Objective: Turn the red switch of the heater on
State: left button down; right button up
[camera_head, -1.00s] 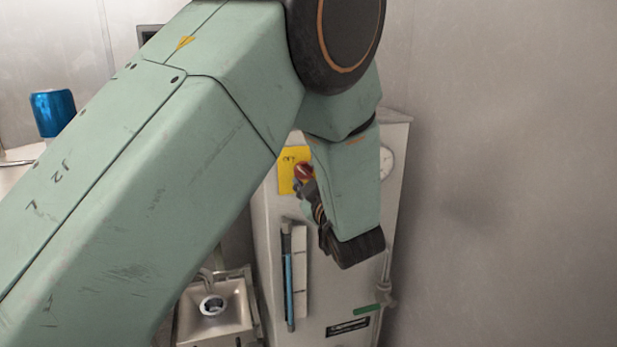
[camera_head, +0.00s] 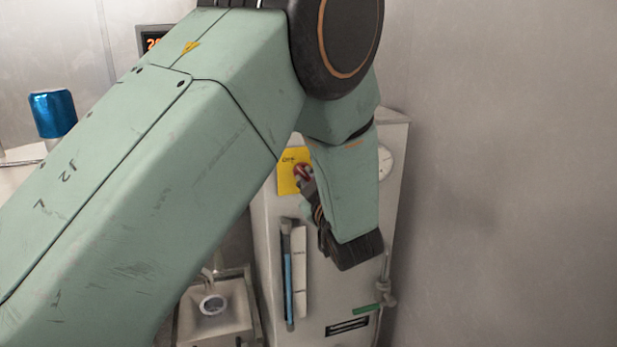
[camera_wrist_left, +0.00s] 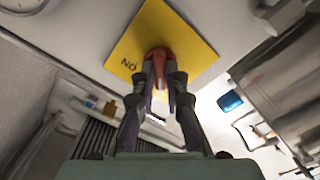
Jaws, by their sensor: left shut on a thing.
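The heater (camera_head: 347,290) is the tall pale cabinet behind my left arm. Its red switch (camera_head: 300,172) sits on a yellow plate (camera_head: 285,184) high on the front. My left gripper (camera_head: 307,186) is at the switch, partly hidden by my forearm. In the left wrist view the two fingers (camera_wrist_left: 160,80) are shut on the red switch (camera_wrist_left: 157,57), one finger on each side. The yellow plate (camera_wrist_left: 195,50) shows letters, seen rotated, left of the switch there. My right gripper is not in view.
A round gauge (camera_head: 384,162) is right of my forearm on the cabinet. A sink-like metal basin (camera_head: 235,322) and a blue can (camera_head: 52,113) are at left.

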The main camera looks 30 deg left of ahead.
pick_arm(q)
jog(key=m+p, duration=0.3)
jog(key=m, duration=0.1)
jog(key=shift+r+p, duration=0.15)
jog(key=shift+p, duration=0.2)
jog(key=m+p, duration=0.3)
jog(key=m, duration=0.1)
jog(key=shift+m+p, duration=0.3)
jog(key=m+p, duration=0.3)
jog(key=m, duration=0.1)
jog(key=shift+m+p, duration=0.85)
jog(key=shift+m, duration=1.25)
jog(key=c, duration=1.4)
grip_release()
